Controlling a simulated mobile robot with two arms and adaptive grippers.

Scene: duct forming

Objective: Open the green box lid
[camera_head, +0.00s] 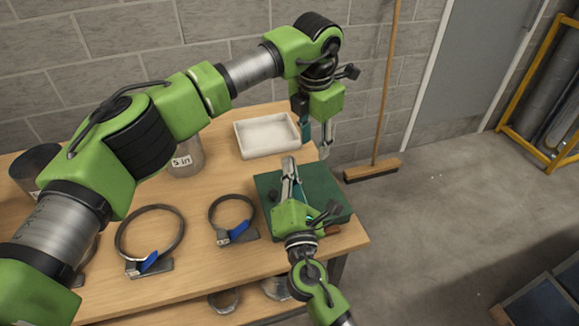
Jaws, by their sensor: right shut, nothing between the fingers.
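The dark green box (328,186) sits at the right end of the wooden table, and its lid looks shut. My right gripper (289,164) is shut and empty, above the box in the picture, with its fingers pointing towards the back. It hides the middle of the lid. Whether it touches the lid I cannot tell. My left gripper (316,150) hangs fingers down behind the box, near its back edge. Its two fingers look apart with nothing between them. A small reddish-brown part (332,230) shows at the front right corner of the box, partly hidden.
A white tray (239,142) stands behind the box on the wooden table (205,270). Two ring clamps with blue handles (149,262) (238,229) lie to the left. A metal cylinder (186,158) stands further back.

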